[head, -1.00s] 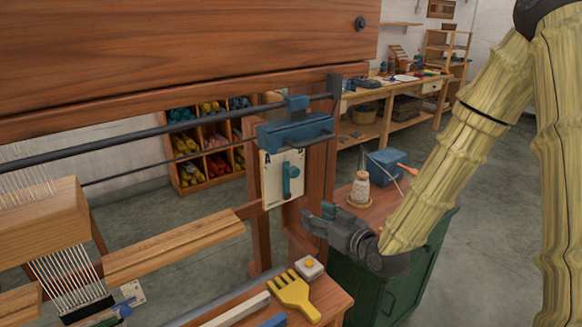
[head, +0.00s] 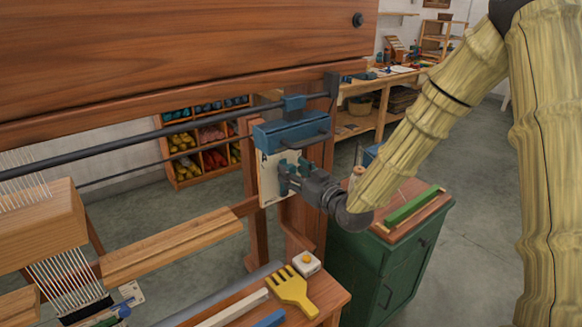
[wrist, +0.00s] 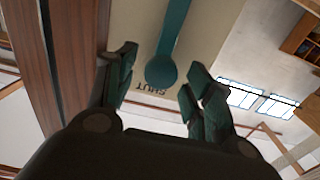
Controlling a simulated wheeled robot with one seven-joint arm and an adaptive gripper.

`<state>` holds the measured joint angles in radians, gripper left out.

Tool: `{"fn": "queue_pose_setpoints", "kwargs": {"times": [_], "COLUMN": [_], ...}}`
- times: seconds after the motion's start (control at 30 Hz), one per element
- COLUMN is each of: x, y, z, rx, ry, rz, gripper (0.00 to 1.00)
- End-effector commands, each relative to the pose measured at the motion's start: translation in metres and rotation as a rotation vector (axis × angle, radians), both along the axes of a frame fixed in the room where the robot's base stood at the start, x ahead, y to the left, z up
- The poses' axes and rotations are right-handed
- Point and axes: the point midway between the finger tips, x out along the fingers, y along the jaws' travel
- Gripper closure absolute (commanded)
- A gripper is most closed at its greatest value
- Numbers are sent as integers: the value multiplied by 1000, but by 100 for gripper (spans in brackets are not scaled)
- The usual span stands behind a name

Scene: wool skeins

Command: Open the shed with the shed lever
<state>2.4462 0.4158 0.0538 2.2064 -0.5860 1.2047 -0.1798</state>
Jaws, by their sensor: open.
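The shed lever (wrist: 172,45) is a teal bar with a round knob at its end. It lies on a cream plate (wrist: 215,28) with the word SHUT beside the knob. In the head view the plate (head: 268,182) hangs under a blue housing (head: 290,132) on the loom's post. My gripper (head: 287,178) is at the plate, largely covering the lever there. In the wrist view my gripper (wrist: 160,77) is open, with one finger on either side of the knob. I see gaps between the fingers and the knob; depth is hard to judge.
Below stands a wooden bench with a yellow comb (head: 293,291) and a white block with a yellow button (head: 307,263). A green cabinet (head: 392,265) stands to the right with a green bar (head: 412,205) on top. Dark rods (head: 150,137) run left from the housing.

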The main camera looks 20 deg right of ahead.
Motion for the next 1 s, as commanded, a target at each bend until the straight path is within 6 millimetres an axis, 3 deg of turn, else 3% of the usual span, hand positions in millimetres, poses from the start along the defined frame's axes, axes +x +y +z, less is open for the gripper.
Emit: {"fn": "queue_pose_setpoints", "kwargs": {"times": [0.2, 0.53, 0.8, 1.0], "x": [15, 17, 16, 17], "y": [5, 6, 6, 7], "z": [0, 0, 0, -1], "rx": [-1, 0, 0, 3], "ry": [1, 1, 1, 2], "rz": [0, 0, 0, 2], "gripper": [48, 48, 97, 100]}}
